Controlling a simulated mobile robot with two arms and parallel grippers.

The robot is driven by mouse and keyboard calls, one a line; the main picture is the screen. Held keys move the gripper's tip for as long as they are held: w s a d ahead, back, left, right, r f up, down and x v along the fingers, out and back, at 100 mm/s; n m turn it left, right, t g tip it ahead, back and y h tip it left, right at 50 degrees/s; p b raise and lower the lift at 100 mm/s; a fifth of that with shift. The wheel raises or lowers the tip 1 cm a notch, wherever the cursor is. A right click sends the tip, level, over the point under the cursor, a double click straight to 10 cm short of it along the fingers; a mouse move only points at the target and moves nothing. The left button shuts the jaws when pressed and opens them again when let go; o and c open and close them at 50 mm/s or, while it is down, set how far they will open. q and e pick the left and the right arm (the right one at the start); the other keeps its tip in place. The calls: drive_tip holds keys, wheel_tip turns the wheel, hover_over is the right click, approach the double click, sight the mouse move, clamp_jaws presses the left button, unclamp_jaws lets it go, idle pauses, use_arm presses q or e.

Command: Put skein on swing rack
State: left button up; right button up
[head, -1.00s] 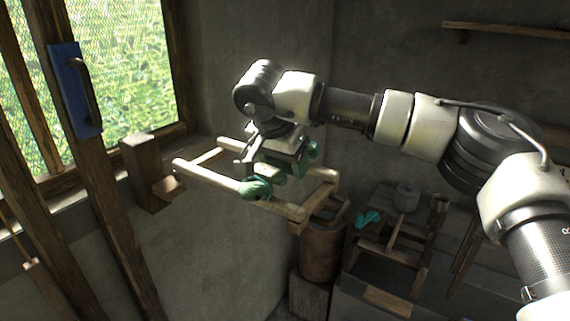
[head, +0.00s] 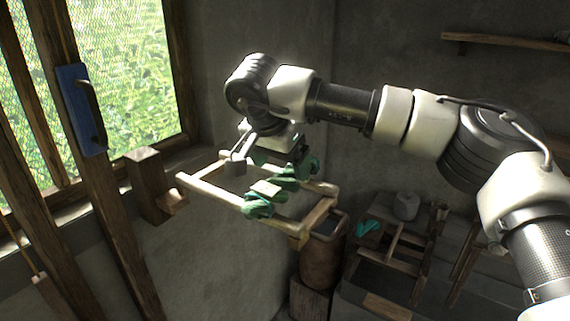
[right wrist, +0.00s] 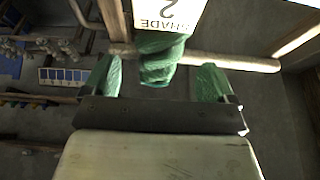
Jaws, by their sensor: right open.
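The swing rack (head: 212,192) is a pale wooden frame standing out from the wall in the middle of the head view. A green skein (head: 258,207) sits around its near bar, towards the right end. A pale tag shows beside it; in the right wrist view the skein (right wrist: 160,60) wraps the bar under a tag reading "SHADE 2" (right wrist: 170,12). My right gripper (head: 288,172) is open just behind and above the skein. Its green-looking fingers stand apart on either side of the skein in the wrist view, with gaps to it. My left gripper is not in view.
A window and dark posts with a blue handled board (head: 80,110) are at the left. A wooden block bracket (head: 148,182) is beside the rack. Below right are a brown barrel (head: 320,262), a wooden stand and a grey roll (head: 406,205).

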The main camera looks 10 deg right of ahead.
drive_tip(key=p+v, duration=0.3)
drive_tip(key=v, duration=0.4)
drive_tip(key=shift+s+r, duration=0.1)
drive_tip(key=shift+r, duration=0.05)
